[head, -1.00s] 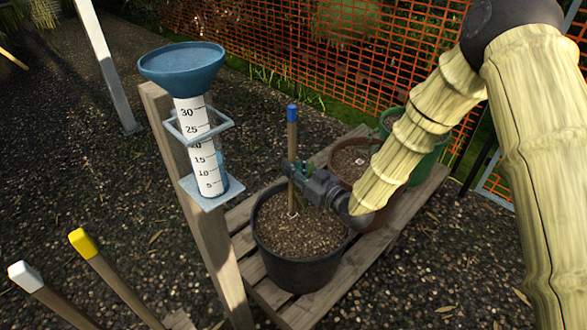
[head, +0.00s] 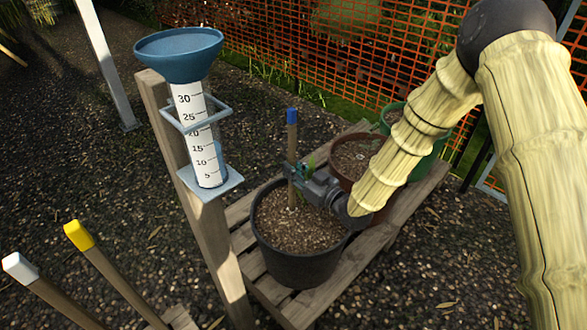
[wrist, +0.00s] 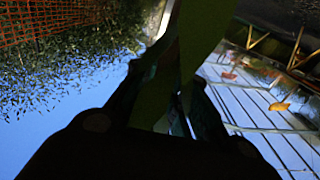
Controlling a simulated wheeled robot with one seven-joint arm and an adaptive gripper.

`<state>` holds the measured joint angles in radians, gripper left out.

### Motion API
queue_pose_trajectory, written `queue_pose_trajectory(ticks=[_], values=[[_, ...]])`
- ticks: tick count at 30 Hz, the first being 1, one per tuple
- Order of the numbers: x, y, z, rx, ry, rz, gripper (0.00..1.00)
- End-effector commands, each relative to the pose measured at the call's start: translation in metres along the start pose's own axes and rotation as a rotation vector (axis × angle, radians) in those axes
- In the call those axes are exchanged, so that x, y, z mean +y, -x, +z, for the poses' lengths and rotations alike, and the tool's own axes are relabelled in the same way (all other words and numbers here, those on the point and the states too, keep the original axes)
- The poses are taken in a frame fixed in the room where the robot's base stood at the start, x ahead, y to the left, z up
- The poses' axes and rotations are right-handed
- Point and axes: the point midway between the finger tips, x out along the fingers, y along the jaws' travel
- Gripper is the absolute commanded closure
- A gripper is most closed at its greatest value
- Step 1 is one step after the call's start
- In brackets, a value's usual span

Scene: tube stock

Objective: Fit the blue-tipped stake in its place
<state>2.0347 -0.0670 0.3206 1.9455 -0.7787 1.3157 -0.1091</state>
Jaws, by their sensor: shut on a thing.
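The blue-tipped stake (head: 291,138) stands about upright in the head view, its lower end at the soil of the black pot (head: 300,262). Whether the end is sunk in the soil or only touching it, I cannot tell. My gripper (head: 290,171) is shut on the stake's lower half, reaching in from the right, a little above the soil. In the wrist view the gripper's dark fingers (wrist: 165,95) show with green leaf-like shapes in front, and the stake is hard to make out there.
A rain gauge with a blue funnel (head: 180,50) stands on a wooden post (head: 213,250) left of the pot. A brown pot (head: 352,160) and a green pot (head: 425,150) stand behind on the slatted bench (head: 325,297). White-tipped (head: 50,300) and yellow-tipped (head: 105,265) stakes stand at lower left.

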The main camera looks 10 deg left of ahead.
Motion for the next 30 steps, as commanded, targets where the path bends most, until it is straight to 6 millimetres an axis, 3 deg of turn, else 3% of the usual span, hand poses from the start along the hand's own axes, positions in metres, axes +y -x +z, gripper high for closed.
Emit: queue_pose_trajectory(ticks=[11,12,16,26,30], values=[[0.000,0.000,0.005,0.000,0.000,0.000,1.00],[0.000,0.000,0.004,0.001,0.000,0.000,0.83],[0.000,0.000,0.004,0.001,0.000,0.000,0.60],[0.000,0.001,0.005,0.000,0.000,0.000,0.60],[0.001,0.010,0.004,0.000,0.000,0.001,0.60]])
